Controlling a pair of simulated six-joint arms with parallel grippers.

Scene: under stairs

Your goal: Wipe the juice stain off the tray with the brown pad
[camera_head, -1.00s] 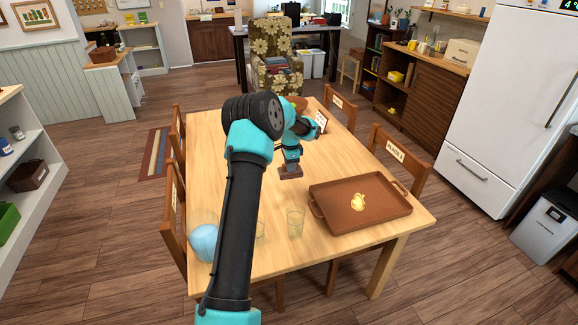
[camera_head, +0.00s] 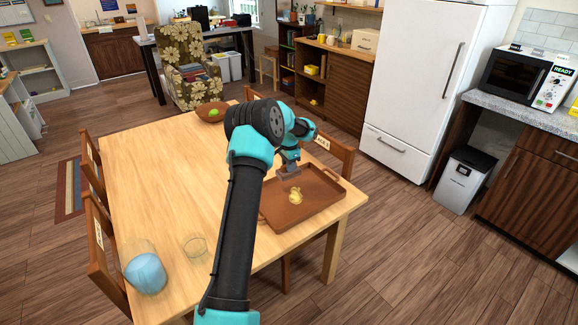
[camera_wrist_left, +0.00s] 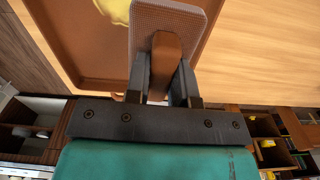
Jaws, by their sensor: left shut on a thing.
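The brown tray (camera_head: 325,203) lies on the near right part of the wooden table. The yellow juice stain (camera_head: 295,195) is on its floor; part of it shows at the top of the left wrist view (camera_wrist_left: 112,9). My left gripper (camera_head: 289,163) is shut on the brown pad (camera_head: 289,174), over the tray just behind the stain. In the left wrist view the fingers hold the pad's handle (camera_wrist_left: 165,60), with the flat pad beyond it. I cannot tell whether the pad touches the tray. My arm hides the tray's left part. My right gripper is not in view.
A brown bowl (camera_head: 211,112) with something green is at the far end. Chairs line both sides. The table's middle left is clear.

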